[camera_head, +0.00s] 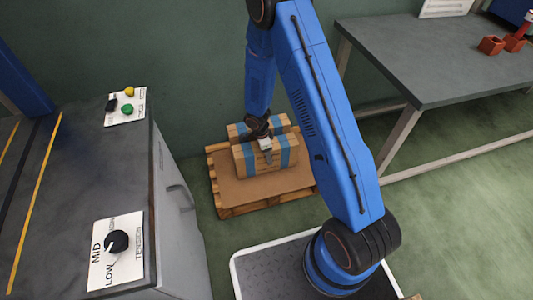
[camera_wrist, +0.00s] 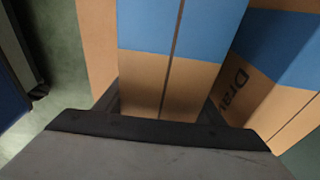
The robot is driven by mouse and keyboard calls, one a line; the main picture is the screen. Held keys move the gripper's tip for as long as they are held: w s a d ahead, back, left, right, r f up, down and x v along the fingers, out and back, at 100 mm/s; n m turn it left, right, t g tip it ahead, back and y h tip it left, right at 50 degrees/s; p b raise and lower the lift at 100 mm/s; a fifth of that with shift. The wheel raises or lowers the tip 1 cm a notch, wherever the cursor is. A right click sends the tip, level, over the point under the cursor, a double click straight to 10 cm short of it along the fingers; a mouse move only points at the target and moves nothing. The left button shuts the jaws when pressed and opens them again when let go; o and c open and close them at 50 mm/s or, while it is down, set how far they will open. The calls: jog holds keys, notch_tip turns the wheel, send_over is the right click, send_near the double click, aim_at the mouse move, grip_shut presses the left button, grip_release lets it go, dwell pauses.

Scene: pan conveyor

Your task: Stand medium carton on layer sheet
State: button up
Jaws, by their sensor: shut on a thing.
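A brown carton with blue bands (camera_head: 248,160) is at the front of the pair over the layer sheet. My gripper (camera_head: 266,150) comes down from above and is shut on it, with one finger against its front face. In the wrist view the held carton (camera_wrist: 170,80) fills the middle, its taped seam running away from the jaws. It looks upright and level; whether its base touches the sheet I cannot tell. The layer sheet (camera_head: 240,192) is plain brown cardboard on a wooden pallet (camera_head: 250,209), bare toward the front.
A second blue-banded carton (camera_head: 238,131) stands close behind the held one; it is at the right in the wrist view (camera_wrist: 275,45). A wall rises behind the pallet. A grey control cabinet (camera_head: 178,205) is at left, a grey table (camera_head: 430,60) at right.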

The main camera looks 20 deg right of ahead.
jog(key=shift+f, duration=0.1)
jog(key=o, duration=1.6)
